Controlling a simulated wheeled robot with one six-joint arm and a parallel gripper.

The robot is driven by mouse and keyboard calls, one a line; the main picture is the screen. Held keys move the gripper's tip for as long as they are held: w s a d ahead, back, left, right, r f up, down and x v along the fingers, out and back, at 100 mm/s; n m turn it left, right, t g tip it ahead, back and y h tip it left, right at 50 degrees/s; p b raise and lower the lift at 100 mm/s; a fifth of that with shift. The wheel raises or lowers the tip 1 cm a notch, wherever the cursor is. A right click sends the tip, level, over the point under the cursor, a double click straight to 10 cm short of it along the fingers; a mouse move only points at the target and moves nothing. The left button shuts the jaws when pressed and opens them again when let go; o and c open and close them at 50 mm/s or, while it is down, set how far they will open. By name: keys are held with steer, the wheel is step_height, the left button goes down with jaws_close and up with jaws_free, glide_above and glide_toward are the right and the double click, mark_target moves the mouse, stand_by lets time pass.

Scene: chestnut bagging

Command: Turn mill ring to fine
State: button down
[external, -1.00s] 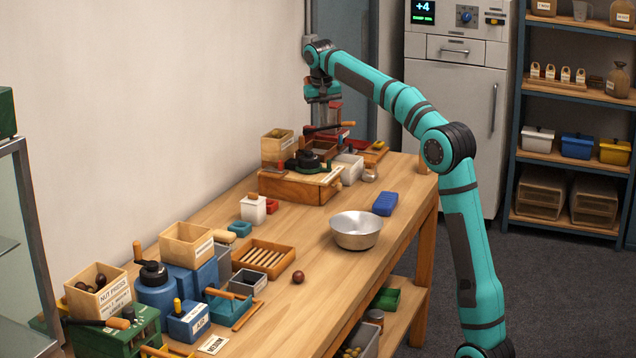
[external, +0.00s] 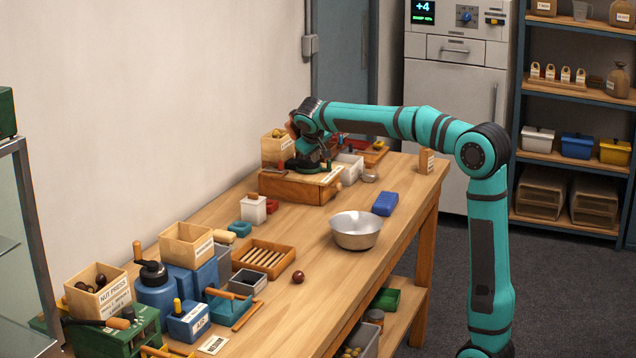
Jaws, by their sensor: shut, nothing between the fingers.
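The mill (external: 292,189) looks like the wooden box with a drawer, a black round top (external: 307,160) and small red and green posts, at the far end of the bench. Its ring is too small and too covered to read its setting. My gripper (external: 318,151) points down at the top of this mill, close above it or at it; I cannot tell whether it touches. It is shut with nothing in it. Its fingertips are hard to make out against the dark top and my wrist.
A wooden hopper box (external: 276,148) stands behind the mill and a white bin (external: 349,167) to its right. A steel bowl (external: 356,231) and a blue block (external: 385,203) are on the bench (external: 322,276). A blue machine (external: 155,291) with a black top stands nearer.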

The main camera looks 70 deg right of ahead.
mark_target(328, 160)
steer(key=x, duration=0.6)
steer(key=shift+s+d+r, duration=0.1)
steer(key=shift+s+d, duration=0.15)
steer(key=shift+d, duration=0.35)
steer(key=shift+s+d+r, duration=0.1)
steer(key=shift+s+d, duration=0.15)
steer(key=shift+d, duration=0.35)
steer(key=shift+s+d, duration=0.2)
steer(key=shift+d, duration=0.45)
steer(key=shift+s+d+n+t+y, duration=0.25)
steer(key=shift+d+n+t+y, duration=0.15)
steer(key=shift+d+n+t, duration=0.7)
steer(key=shift+d+f+n, duration=0.1)
steer(key=shift+d+n, duration=0.15)
steer(key=shift+n, duration=0.15)
steer(key=shift+a, duration=0.1)
